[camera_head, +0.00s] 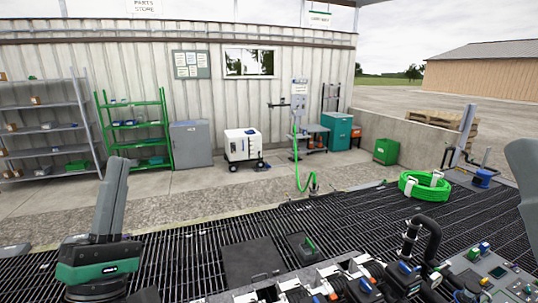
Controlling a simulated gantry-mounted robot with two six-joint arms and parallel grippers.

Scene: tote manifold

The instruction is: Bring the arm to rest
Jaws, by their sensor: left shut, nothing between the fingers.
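My right gripper does not show. A grey rounded part is cut off by the right edge, and I cannot tell what it is.
Dark grating (190,250) covers the near floor. A manifold with black hoses and blue parts (405,275) fills the bottom right. A coiled green hose (424,188) lies at the right. Green shelves (137,128), a white wheeled unit (242,146) and a teal cabinet (337,132) stand by the wall.

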